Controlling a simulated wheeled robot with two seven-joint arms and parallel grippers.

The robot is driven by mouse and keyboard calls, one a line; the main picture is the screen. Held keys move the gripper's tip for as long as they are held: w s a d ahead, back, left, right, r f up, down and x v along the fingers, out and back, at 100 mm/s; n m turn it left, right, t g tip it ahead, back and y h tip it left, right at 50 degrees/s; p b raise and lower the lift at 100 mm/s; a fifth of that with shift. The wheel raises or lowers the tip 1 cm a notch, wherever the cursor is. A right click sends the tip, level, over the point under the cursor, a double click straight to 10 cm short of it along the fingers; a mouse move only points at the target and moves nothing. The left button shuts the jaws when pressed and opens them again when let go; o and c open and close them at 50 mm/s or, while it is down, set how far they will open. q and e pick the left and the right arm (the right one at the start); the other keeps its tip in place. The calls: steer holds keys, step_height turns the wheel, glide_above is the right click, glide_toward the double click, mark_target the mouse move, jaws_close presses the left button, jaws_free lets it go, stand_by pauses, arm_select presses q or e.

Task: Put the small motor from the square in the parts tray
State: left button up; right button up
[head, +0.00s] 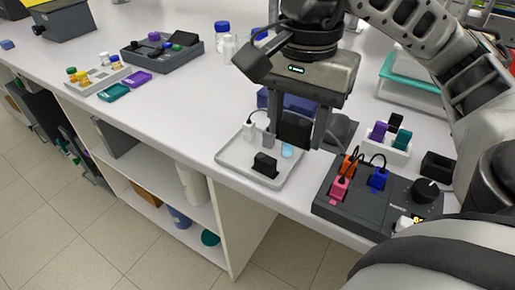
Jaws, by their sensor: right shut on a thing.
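My right gripper (294,138) points down over the right part of the light grey parts tray (232,163). It is shut on a black block (295,127), which looks like the small motor. The block appears above the tray's back right side; I cannot tell whether it touches anything below. In the tray are a white piece (249,130), another black block (265,164) and a pale blue piece (287,150). A dark grey flat patch (342,128), perhaps the square, shows behind the gripper, partly hidden. My left gripper is not in view.
A dark device (330,205) with coloured plugs, cables and a knob stands right of the tray. A white rack (388,148) with coloured blocks is behind it. The bench's front edge runs close to the tray. Bench left of the tray is clear.

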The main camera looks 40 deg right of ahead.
steer(key=w+f, duration=0.1)
steer(key=w, duration=0.1)
steer(key=w+f, duration=0.1)
steer(key=w, duration=0.2)
steer(key=w+f, duration=0.1)
steer(key=w, duration=0.2)
steer(key=shift+d+f, duration=0.25)
glide_above(248, 149)
steer(key=s, duration=0.1)
step_height(248, 149, down, 5)
steer(key=shift+s+r, duration=0.1)
steer(key=shift+s, duration=0.05)
steer(key=shift+w+f+p, duration=0.3)
steer(key=shift+w+f, duration=0.25)
steer(key=shift+f, duration=1.7)
steer(key=shift+f, duration=0.1)
steer(key=shift+f, duration=0.15)
steer(key=o, duration=0.7)
step_height(248, 149, up, 13)
steer(key=shift+f+p, duration=0.2)
steer(key=shift+p, duration=0.1)
